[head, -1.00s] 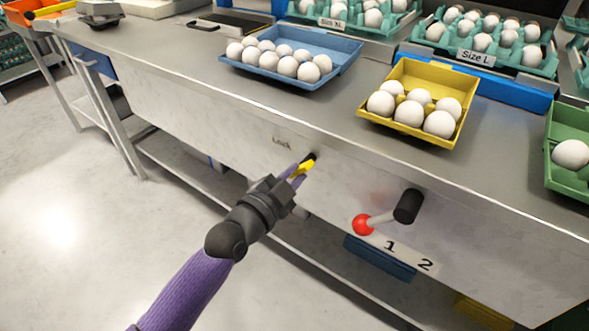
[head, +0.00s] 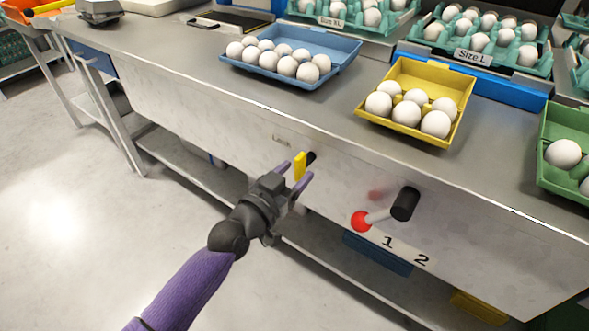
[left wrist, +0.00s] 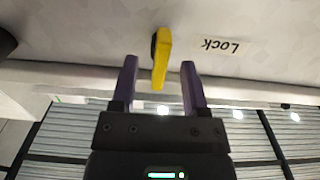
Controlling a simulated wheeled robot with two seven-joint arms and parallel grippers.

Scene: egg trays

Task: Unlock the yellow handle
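The left wrist view shows the handle (left wrist: 161,58) and the label (left wrist: 221,47) upside down. My left gripper (head: 292,171) is open, with its two purple fingers on either side of the handle. In the left wrist view the gripper (left wrist: 160,82) has a gap on both sides of the handle's end. My right gripper is not in view.
A lever with a red ball (head: 361,221) and black hub (head: 405,204) sticks out to the right, above a "1 2" label (head: 404,250). On the bench top are a blue egg tray (head: 345,62), a yellow one (head: 460,92) and a green one (head: 575,128).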

